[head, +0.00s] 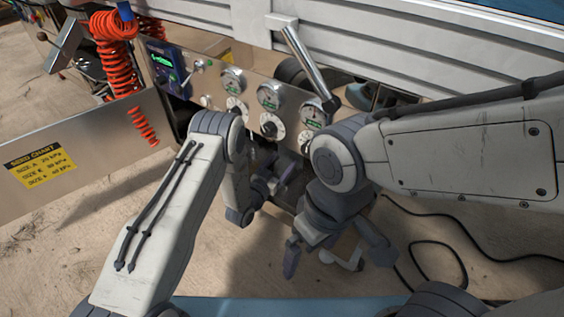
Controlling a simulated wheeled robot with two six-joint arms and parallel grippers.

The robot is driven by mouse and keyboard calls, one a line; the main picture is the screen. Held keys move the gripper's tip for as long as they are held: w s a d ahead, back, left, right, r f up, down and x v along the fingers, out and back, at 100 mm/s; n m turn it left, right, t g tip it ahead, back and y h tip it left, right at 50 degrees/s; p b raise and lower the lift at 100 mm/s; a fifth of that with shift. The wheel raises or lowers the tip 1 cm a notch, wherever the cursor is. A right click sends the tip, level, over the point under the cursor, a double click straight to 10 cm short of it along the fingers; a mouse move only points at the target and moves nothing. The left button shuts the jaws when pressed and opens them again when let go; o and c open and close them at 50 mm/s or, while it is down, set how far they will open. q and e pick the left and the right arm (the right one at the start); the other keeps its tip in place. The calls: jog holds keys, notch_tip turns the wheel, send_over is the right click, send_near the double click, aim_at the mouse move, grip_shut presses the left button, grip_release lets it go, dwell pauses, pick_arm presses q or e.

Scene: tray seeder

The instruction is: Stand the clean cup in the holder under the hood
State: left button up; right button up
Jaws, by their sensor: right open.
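My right gripper (336,258) hangs low in front of the machine, pointing down, with its fingers spread apart. A small pale curved piece (352,262) shows between its fingers; I cannot tell whether it is part of the gripper or a separate thing. My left gripper (272,184) is left of it, close to the machine's front and partly hidden by its own arm. I cannot see whether its fingers are open or shut. I cannot make out the clean cup or its holder. The space below the control panel is largely hidden behind my arms.
A metal control panel (216,66) carries several gauges and knobs. A metal lever (308,62) sticks out above it. A metal side panel (90,140) with a yellow seed chart (40,170) juts out left, near orange coiled hoses (115,60). A black cable (440,243) lies on the sandy ground at right.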

pick_arm(q)
jog(key=shift+f, duration=0.25)
jog(key=o, duration=1.4)
jog(key=shift+s, duration=0.1)
jog(key=shift+s+a+r, duration=0.1)
jog(key=shift+s+a, duration=0.15)
jog(key=shift+s, duration=0.05)
jog(key=p+v, duration=0.5)
jog(key=v, duration=0.3)
jog(key=shift+s+a, duration=0.15)
jog(key=shift+s, duration=0.1)
jog(key=shift+s+a, duration=0.2)
jog(key=shift+s, duration=0.25)
